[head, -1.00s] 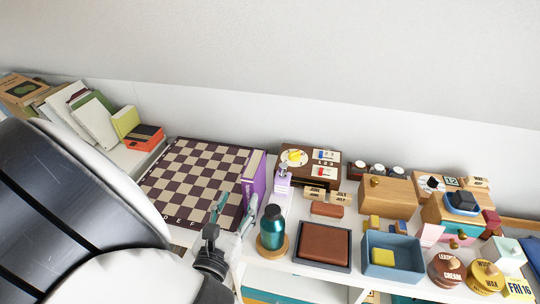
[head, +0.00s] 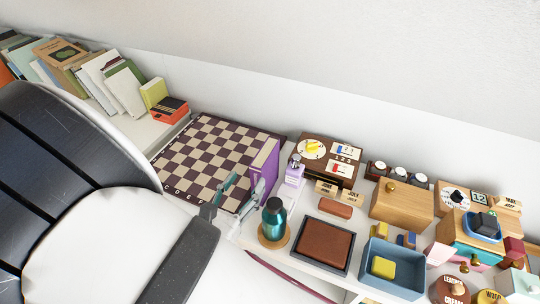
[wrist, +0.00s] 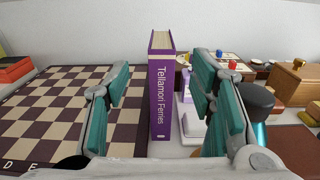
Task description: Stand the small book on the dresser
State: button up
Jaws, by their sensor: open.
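A purple book (head: 265,160) with a pale page block stands upright on the white dresser top, beside the chessboard's right edge. In the wrist view the book (wrist: 162,90) shows its spine, lettered "Tellamori Ferries". My gripper (head: 242,189) is open and empty, just in front of the book. In the wrist view its teal finger pads (wrist: 163,85) frame the book from left and right, with a gap on both sides. The book's lower back is hidden. The white dresser top (head: 295,222) shows between the nearby objects.
The chessboard (head: 205,155) lies left of the book. A teal bottle (head: 274,218) on a round wooden coaster stands close to my gripper's right. A lilac bottle (head: 294,172) stands right of the book. Leaning books (head: 95,80) fill the far left. The right side is crowded with boxes.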

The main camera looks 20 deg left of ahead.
aim_at(265, 151)
jog(key=w, duration=0.3)
jog(key=w+d, duration=0.1)
jog(key=w, duration=0.7)
jog(key=shift+d, duration=0.35)
jog(key=shift+c, duration=0.6)
jog(key=shift+r, duration=0.1)
grip_shut()
